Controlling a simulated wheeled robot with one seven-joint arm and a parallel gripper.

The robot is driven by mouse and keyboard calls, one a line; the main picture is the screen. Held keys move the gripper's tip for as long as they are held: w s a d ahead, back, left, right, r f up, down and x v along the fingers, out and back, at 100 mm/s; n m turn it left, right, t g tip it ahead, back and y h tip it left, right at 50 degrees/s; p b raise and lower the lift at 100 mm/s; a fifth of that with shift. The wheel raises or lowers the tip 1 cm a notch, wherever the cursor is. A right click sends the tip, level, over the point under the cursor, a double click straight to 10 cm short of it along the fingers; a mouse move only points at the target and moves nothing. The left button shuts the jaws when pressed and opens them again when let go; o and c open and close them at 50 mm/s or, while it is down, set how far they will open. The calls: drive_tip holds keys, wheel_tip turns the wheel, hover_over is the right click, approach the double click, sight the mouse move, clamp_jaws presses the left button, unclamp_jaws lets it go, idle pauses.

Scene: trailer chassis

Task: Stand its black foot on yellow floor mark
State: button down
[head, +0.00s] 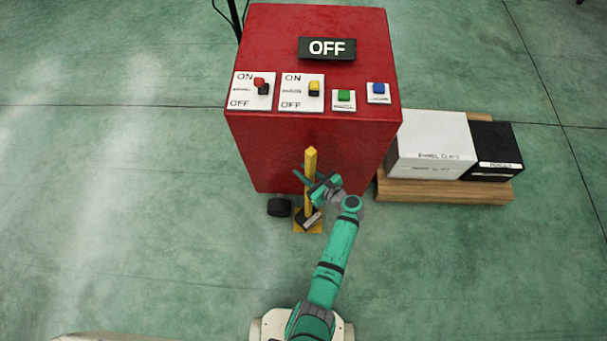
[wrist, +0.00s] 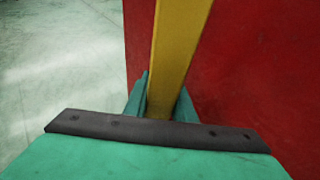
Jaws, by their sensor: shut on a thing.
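A yellow post (head: 310,164) stands about upright in front of the red cabinet, with a dark foot (head: 306,219) at its lower end. The foot appears over the yellow floor mark (head: 316,228), whose edges show around it. I cannot tell whether the foot touches the floor. My gripper (head: 311,188) is shut on the post partway up. In the wrist view the yellow post (wrist: 178,50) rises between my green fingers (wrist: 160,105); the foot and the mark are hidden there.
The red cabinet (head: 270,150), with switches and an OFF sign on top, stands close behind the post. A small black round object (head: 279,207) lies just left of the mark. A white box (head: 433,150) and a black box (head: 492,155) sit on a wooden pallet at right. Floor at left is clear.

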drive_tip(key=shift+f, duration=1.2)
drive_tip(key=shift+w, duration=0.1)
drive_tip(key=c, duration=1.5)
unclamp_jaws()
drive_tip(key=shift+f, duration=0.15)
